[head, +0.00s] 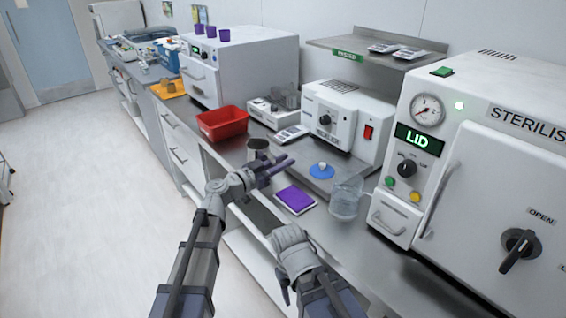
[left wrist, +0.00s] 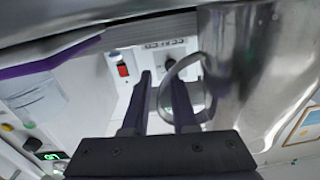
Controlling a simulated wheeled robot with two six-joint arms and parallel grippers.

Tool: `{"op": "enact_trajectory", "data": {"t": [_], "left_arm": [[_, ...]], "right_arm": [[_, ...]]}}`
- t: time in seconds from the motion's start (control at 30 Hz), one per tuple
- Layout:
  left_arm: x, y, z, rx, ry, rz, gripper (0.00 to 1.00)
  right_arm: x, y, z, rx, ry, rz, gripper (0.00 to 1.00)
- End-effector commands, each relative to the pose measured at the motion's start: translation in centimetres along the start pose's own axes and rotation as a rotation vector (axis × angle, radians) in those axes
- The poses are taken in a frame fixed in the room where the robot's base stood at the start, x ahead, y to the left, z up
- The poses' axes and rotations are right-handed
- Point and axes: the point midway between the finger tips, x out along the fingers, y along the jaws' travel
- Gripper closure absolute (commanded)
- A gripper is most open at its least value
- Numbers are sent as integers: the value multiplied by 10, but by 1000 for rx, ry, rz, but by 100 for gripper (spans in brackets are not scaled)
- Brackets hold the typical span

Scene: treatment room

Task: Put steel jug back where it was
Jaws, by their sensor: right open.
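The steel jug (head: 258,145) is at the front edge of the counter, behind my left gripper, which hides its lower part. Whether the jug touches the counter is hidden. My right gripper (head: 288,280) is low in front of the counter, open and empty.
A purple pad (head: 295,199), a glass beaker (head: 345,200) and a blue disc (head: 321,171) lie to the right. A red tray (head: 222,122) stands left of the jug.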

Motion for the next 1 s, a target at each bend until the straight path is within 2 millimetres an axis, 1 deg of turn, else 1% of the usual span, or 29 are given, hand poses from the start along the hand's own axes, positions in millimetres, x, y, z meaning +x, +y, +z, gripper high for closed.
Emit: {"op": "enact_trajectory", "data": {"t": [0.03, 0.07, 0.27, 0.37, 0.47, 0.8, 0.9, 1.0], "left_arm": [[0, 0, 0, 0, 0, 0, 67], [0, 0, 0, 0, 0, 0, 64], [0, 0, 0, 0, 0, 0, 64], [0, 0, -4, 0, 0, 0, 64], [-13, 0, -2, 0, 0, -3, 64], [-82, 1, -2, 0, 0, -4, 64], [-98, 1, -2, 0, 0, -3, 64], [-109, 0, -2, 0, 0, -2, 64]], "right_arm": [[0, 0, 0, 0, 0, 0, 44], [0, 0, 0, 0, 0, 0, 44], [0, 0, 0, 0, 0, 0, 44], [-4, 0, 0, 0, 0, 0, 44], [-2, 0, 0, 0, 0, 0, 44], [-1, 0, 0, 0, 0, 0, 44], [-1, 0, 0, 0, 0, 0, 44], [-1, 0, 0, 0, 0, 0, 44]]}}
